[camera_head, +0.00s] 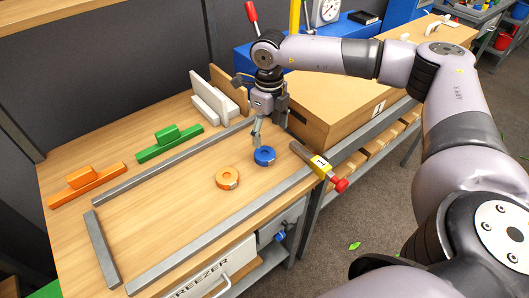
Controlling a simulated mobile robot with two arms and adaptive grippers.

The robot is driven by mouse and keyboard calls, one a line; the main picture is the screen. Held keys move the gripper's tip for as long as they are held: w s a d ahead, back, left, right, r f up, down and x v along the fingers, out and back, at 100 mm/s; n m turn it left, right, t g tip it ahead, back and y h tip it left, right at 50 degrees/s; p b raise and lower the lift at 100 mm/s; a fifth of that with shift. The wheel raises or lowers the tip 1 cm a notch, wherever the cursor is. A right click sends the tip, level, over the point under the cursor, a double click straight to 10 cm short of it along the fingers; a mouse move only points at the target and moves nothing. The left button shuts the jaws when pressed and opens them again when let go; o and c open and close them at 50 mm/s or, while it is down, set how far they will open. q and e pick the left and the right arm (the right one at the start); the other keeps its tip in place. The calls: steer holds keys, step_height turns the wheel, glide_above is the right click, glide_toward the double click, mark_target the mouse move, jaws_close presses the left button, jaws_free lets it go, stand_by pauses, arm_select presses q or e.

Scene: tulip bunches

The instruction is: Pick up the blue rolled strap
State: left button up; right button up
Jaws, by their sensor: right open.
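The blue rolled strap (264,156) lies flat on the wooden worktop, a small blue ring near the right end of the area framed by grey bars. My right gripper (257,138) points down just above and behind it, with its fingertips close to the strap's upper left edge. Its jaws are open and hold nothing that I can see. Whether a fingertip touches the strap is hard to tell. My left gripper is not in view.
An orange rolled strap (227,178) lies left of the blue one. Grey bars (219,230) edge the worktop. A red-ended tool (320,165) lies at right. A large cardboard box (335,103), white blocks (211,98), green pieces (170,143) and orange pieces (86,184) stand around.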

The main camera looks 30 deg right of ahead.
mark_target(265, 153)
step_height(265, 153, down, 3)
steer(key=shift+w+f+p, duration=0.1)
steer(key=shift+p, duration=0.2)
steer(key=f, duration=0.1)
steer(key=f+p, duration=0.1)
steer(key=f, duration=0.1)
steer(key=shift+w+a+f, duration=0.15)
steer(key=shift+a+f, duration=0.15)
steer(key=shift+f, duration=0.6)
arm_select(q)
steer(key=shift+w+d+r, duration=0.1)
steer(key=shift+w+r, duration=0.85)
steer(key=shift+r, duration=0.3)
arm_select(e)
steer(key=shift+c, duration=0.5)
steer(key=c, duration=1.1)
steer(key=shift+r, duration=0.1)
steer(key=shift+c, duration=0.2)
